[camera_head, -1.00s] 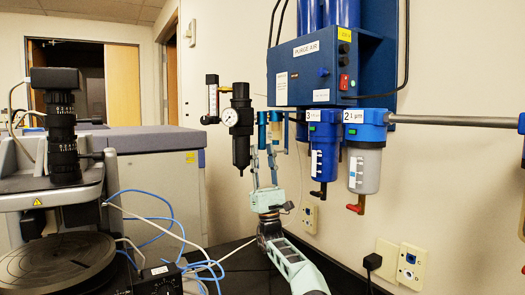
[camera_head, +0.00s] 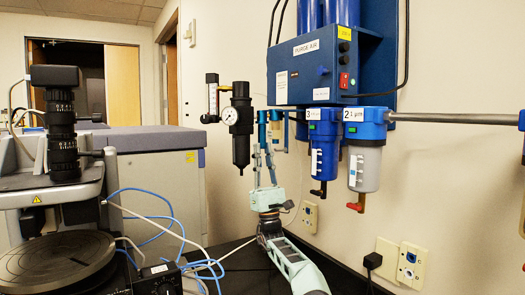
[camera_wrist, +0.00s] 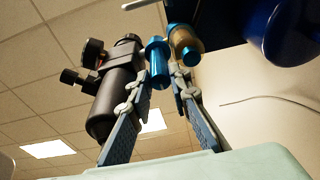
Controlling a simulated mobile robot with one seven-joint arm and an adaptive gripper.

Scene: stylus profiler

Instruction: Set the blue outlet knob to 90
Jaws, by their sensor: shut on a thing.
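The blue outlet knob (camera_wrist: 157,62) is a small blue cylinder that shows between my fingertips in the wrist view. In the head view the slim blue outlet fitting (camera_head: 262,128) hangs just right of the black regulator (camera_head: 241,125). My gripper (camera_head: 263,150) reaches up from below, its two fingers on either side of the blue part. It also shows in the wrist view (camera_wrist: 160,78), shut on the knob. Any scale or number on the knob cannot be read, so its setting cannot be told.
A tan-and-blue fitting (camera_wrist: 184,45) sits close right of the knob. Filter bowls, one blue (camera_head: 323,150) and one grey (camera_head: 364,168), hang further right under the purge air box (camera_head: 310,65). A microscope stage (camera_head: 55,262) stands at left.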

